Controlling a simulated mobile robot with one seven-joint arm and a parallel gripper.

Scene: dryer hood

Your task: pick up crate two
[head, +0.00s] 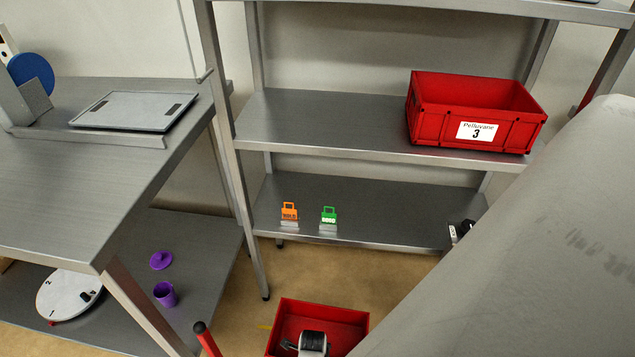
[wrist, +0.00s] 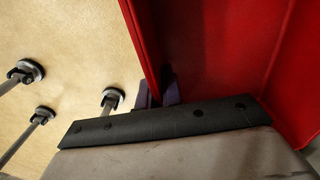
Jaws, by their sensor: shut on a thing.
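A red crate (head: 345,318) shows at the bottom of the head view, cut off by the lower edge. My gripper (head: 311,343) shows in front of its inside. In the wrist view the purple-grey fingertips (wrist: 158,93) are shut on the rim of a red crate wall (wrist: 143,35). Another red crate (head: 425,122), labelled "Pelluvane 3", stands on the middle shelf.
A steel table (head: 90,190) is at left, with a grey tray (head: 135,108) on top. Purple cup (head: 165,294) below. My arm blocks the right.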

